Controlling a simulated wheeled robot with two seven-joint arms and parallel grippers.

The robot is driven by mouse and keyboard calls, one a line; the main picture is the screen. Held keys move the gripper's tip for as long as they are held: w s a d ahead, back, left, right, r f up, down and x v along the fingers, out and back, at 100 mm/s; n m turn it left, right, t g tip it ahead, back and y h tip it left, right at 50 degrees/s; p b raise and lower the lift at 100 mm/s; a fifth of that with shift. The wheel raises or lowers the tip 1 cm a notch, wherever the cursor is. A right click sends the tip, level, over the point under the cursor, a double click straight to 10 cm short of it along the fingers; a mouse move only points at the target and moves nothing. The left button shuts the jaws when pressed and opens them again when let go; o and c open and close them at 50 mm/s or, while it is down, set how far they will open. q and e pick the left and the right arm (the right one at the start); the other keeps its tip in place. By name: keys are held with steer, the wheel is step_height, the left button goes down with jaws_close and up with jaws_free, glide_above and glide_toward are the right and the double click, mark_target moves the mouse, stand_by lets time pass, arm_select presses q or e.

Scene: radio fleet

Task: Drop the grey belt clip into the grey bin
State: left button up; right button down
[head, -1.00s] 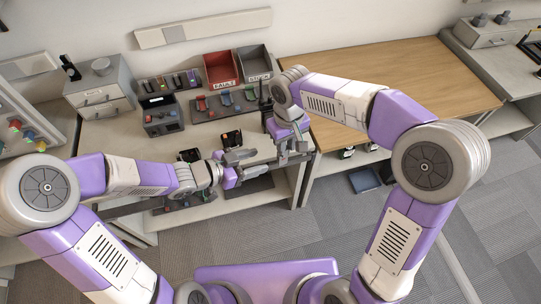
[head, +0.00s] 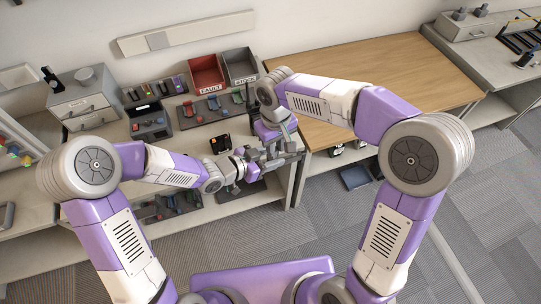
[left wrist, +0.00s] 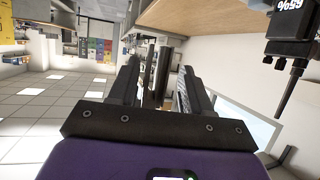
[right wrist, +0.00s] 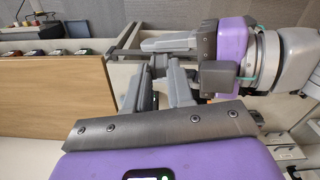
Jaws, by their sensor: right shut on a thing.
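The grey bin (head: 240,66), with a label on its front, stands at the back of the bench beside a red bin. My right gripper (head: 283,150) is over the bench's front right corner, in front of the grey bin. In the right wrist view its fingers (right wrist: 155,85) are closed around a small grey piece, taken as the belt clip (right wrist: 156,66), mostly hidden by fingers. My left gripper (head: 262,158) is right beside it, the two overlapping in the head view. In the left wrist view its fingers (left wrist: 160,85) are apart, with dark parts showing between them.
The red bin (head: 207,74) is left of the grey one. A tray of coloured clips (head: 210,110) lies before the bins. A charger (head: 150,120), a drawer cabinet (head: 85,95) and a handheld radio (head: 220,143) are on the bench. The wooden table (head: 380,75) at right is bare.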

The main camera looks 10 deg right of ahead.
arm_select(q)
steer(key=c, duration=0.7)
steer(key=shift+a, duration=0.1)
jaws_close()
arm_select(e)
steer(key=c, duration=0.9)
jaws_free()
steer(key=shift+r, duration=0.15)
